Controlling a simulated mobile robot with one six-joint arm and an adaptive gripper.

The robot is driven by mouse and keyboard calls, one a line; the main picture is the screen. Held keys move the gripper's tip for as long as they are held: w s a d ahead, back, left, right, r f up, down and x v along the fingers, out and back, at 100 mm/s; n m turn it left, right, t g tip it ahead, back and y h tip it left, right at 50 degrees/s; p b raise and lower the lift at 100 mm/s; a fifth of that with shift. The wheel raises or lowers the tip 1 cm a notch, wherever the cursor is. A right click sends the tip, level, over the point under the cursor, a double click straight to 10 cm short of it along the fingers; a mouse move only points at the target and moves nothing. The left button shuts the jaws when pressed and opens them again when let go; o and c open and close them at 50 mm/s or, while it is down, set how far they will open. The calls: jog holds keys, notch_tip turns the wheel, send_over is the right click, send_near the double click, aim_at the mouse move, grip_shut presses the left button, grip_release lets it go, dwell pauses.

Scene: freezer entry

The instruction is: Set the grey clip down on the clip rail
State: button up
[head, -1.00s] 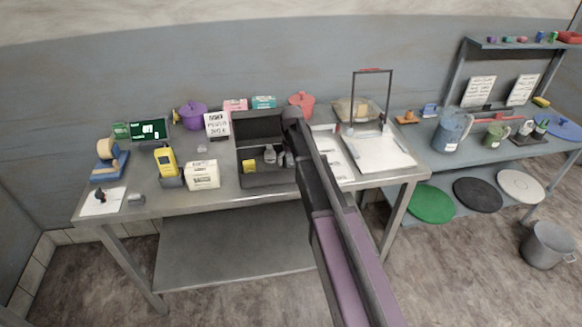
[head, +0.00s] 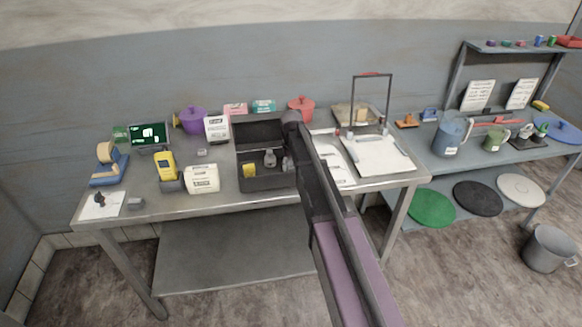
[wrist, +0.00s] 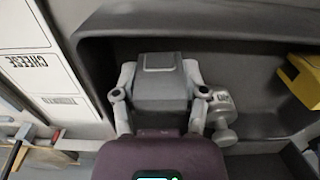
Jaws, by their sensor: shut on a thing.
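My gripper (wrist: 160,95) is shut on a grey block-like thing, which looks like the grey clip (wrist: 160,72), with one finger on each side of it. In the head view my arm hides most of the gripper (head: 288,163), which is at the right part of an open dark box (head: 262,186). In the wrist view the clip is over or inside the box, close to its wall. Whether it touches the box floor, I cannot tell. I cannot make out the clip rail with certainty.
A labelled grey piece (wrist: 222,115) sits close to my right finger, and a yellow block (wrist: 302,78) lies farther right in the box. Printed sheets (head: 333,160) lie on the table right of the box. A white carton (head: 202,178) stands to its left.

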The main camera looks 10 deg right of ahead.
aim_at(291, 161)
dwell(0.4)
notch_tip(291, 161, up, 10)
jog(key=p, duration=1)
jog(key=shift+f, duration=0.1)
dwell(0.5)
notch_tip(291, 161, down, 3)
jog(key=b, duration=0.3)
jog(key=shift+d, duration=0.1)
dwell(0.5)
